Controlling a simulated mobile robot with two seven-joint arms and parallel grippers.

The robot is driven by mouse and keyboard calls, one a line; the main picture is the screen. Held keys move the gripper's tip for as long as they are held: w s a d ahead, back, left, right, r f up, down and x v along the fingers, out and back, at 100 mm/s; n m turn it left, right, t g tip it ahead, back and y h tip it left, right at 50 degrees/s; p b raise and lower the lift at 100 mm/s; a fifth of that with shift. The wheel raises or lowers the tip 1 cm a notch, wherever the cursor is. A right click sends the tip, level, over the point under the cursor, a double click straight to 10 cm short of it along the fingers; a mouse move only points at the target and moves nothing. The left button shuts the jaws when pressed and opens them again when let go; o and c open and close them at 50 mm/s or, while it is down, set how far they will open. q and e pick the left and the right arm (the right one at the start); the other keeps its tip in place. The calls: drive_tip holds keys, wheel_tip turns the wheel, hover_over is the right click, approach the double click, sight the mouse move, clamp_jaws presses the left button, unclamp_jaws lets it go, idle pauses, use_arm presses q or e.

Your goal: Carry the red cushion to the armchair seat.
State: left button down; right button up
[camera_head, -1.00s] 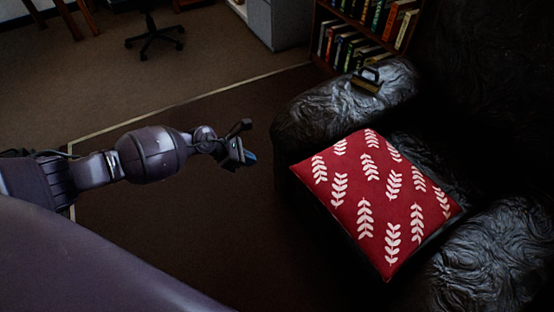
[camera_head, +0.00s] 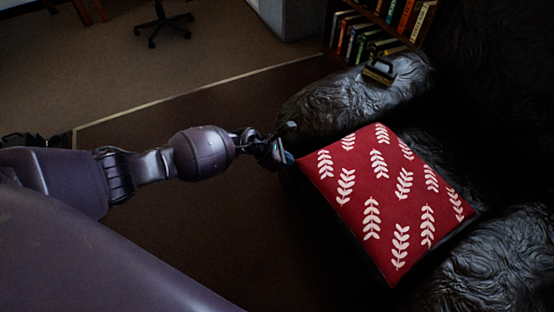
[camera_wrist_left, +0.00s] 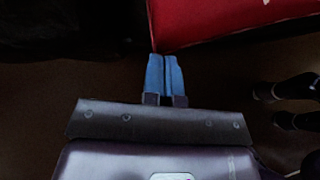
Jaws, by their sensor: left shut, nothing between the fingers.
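The red cushion (camera_head: 385,190) with white leaf sprigs lies flat on the seat of the black armchair (camera_head: 345,100), between its two armrests. In the left wrist view a corner of the cushion (camera_wrist_left: 215,20) shows at the top, just beyond the fingertips. My left gripper (camera_head: 284,153) is beside the cushion's left corner, close to it; I cannot tell whether they touch. In the left wrist view its blue fingers (camera_wrist_left: 166,72) are together with nothing between them. My right gripper is not in view.
A dark object with a handle (camera_head: 379,70) sits on the far armrest. A bookshelf (camera_head: 375,35) stands behind it. A wheeled office chair (camera_head: 160,22) is at the back left. The dark rug (camera_head: 190,240) left of the armchair is clear.

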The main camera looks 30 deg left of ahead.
sight(299, 159)
use_arm(q)
drive_tip(key=shift+w+d+f, duration=0.1)
drive_tip(key=shift+w+d, duration=0.05)
drive_tip(key=shift+d, duration=0.1)
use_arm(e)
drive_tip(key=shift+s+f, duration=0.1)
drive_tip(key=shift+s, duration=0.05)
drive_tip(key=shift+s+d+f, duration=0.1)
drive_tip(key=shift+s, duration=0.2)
use_arm(q)
drive_tip(key=shift+w+d, duration=0.9)
drive_tip(key=shift+d, duration=0.3)
drive_tip(key=shift+w+d, duration=0.15)
drive_tip(key=shift+d, duration=0.1)
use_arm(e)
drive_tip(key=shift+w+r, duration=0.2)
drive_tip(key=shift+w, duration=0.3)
